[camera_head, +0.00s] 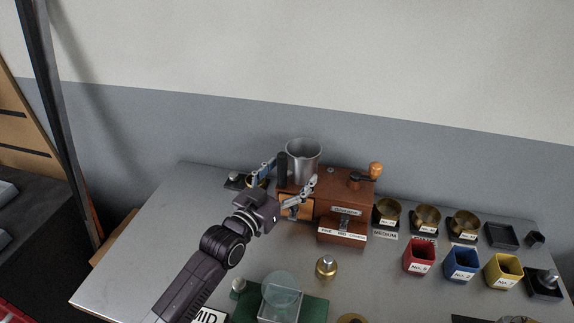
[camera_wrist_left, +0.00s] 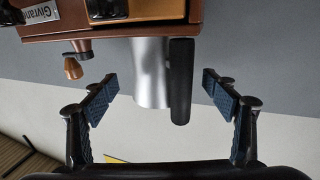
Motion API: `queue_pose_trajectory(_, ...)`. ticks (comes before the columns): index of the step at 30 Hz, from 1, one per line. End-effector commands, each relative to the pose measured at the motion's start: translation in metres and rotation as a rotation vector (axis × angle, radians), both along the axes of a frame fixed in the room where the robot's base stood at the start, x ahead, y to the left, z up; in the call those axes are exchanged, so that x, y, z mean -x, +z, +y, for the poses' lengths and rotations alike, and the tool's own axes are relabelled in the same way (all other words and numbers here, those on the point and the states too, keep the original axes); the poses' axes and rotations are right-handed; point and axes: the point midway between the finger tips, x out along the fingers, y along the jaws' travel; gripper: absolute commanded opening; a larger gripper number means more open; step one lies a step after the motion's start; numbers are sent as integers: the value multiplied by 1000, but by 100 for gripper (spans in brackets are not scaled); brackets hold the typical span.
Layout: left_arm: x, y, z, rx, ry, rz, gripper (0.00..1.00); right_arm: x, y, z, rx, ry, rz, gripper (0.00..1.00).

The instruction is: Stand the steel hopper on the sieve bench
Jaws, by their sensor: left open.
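My left gripper (camera_head: 287,182) is open in front of the hopper. In the left wrist view the hopper (camera_wrist_left: 150,75) and its black handle (camera_wrist_left: 181,80) appear between the spread fingers (camera_wrist_left: 160,92), with clear gaps on both sides. I cannot tell how far the fingers reach around the handle. My right gripper is not in view. I cannot tell which surface is the sieve bench.
The grey table (camera_head: 150,238) has bare space at left. Brass cups (camera_head: 427,217), a red bin (camera_head: 419,257), a blue bin (camera_head: 461,264) and a yellow bin (camera_head: 503,270) stand at right. A brass weight (camera_head: 326,267) and a green base with a clear container (camera_head: 281,299) are in front.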

Motion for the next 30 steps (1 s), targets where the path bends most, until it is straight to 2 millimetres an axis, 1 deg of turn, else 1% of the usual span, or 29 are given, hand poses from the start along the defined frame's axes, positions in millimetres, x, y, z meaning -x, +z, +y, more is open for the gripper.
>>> queue_pose_trajectory(5, -13, 1, -8, 1, 0, 0, 79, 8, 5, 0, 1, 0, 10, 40)
queue_pose_trajectory(10, -32, -2, -19, 0, 0, 0, 79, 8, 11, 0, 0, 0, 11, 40)
queue_pose_trajectory(14, -44, -3, -25, 0, 1, 0, 79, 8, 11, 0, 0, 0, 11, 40)
queue_pose_trajectory(18, -49, -4, -28, 0, 1, 0, 79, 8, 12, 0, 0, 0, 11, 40)
queue_pose_trajectory(24, -49, -4, -28, 0, 1, 0, 79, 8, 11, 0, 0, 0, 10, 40)
queue_pose_trajectory(26, -49, -4, -28, 0, 1, 0, 74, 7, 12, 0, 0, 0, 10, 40)
queue_pose_trajectory(30, -49, -4, -28, 0, 1, 0, 58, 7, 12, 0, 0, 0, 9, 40)
